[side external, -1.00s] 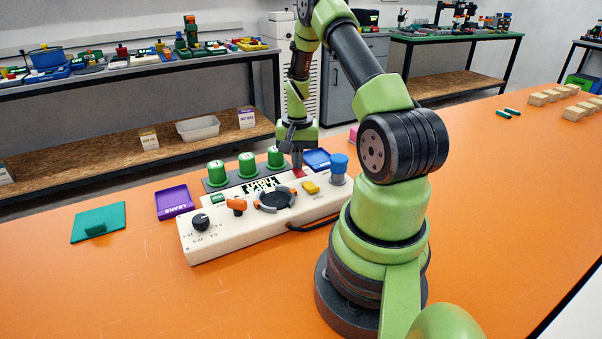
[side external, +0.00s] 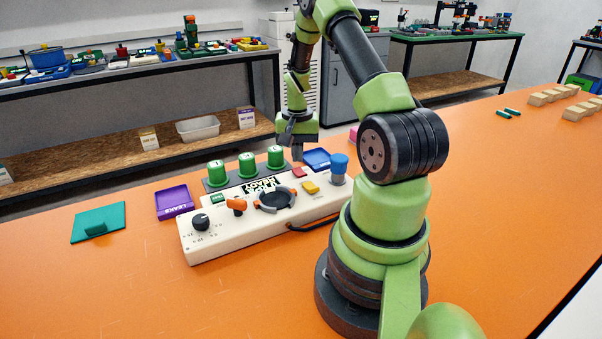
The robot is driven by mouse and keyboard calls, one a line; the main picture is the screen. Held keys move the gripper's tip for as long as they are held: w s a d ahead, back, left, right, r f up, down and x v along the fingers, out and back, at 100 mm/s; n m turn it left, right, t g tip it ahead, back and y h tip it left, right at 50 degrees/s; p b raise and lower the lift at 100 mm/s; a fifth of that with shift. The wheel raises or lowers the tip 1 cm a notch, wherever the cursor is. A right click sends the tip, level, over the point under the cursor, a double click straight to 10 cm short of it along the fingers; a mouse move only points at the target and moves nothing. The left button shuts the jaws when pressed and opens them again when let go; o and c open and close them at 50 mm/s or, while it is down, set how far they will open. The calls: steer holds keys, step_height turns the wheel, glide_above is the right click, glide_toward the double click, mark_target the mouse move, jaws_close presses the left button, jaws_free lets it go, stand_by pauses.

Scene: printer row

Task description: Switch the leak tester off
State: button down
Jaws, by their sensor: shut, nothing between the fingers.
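The leak tester (side external: 215,243) is a long white panel on the orange table. It carries a black knob (side external: 200,222), an orange lever (side external: 236,206), a round dark chamber (side external: 274,199), a green button (side external: 217,198), a red button (side external: 299,172) and a yellow switch (side external: 310,187). Its display (side external: 262,186) is lit, and the lower line seems to read READY. My gripper (side external: 297,156) is shut and empty, just above and behind the red button, apart from it. The red button is in plain view.
Several green cups (side external: 247,165) stand in a grey rack along the tester's back. A blue cylinder (side external: 338,169) stands at its right end. A purple LEAKS tray (side external: 174,201), a blue tray (side external: 317,158) and a teal plate (side external: 98,223) lie nearby. The front-left table is clear.

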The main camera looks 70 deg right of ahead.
mark_target(297, 169)
steer(key=shift+r, duration=2.2)
steer(key=shift+w+a+r, duration=0.1)
steer(key=w+a+r+n+t, duration=0.2)
steer(key=w+a+r+n, duration=0.15)
steer(key=a+r, duration=0.55)
steer(key=s+a+r+n+t, duration=0.3)
steer(key=a+r+n, duration=0.1)
steer(key=a+r, duration=0.75)
steer(key=s+a+n+t+y, duration=0.2)
steer(key=s+a, duration=0.4)
steer(key=a, duration=0.3)
steer(key=shift+s+n, duration=0.4)
steer(key=shift+n, duration=0.35)
steer(key=shift+d, duration=0.1)
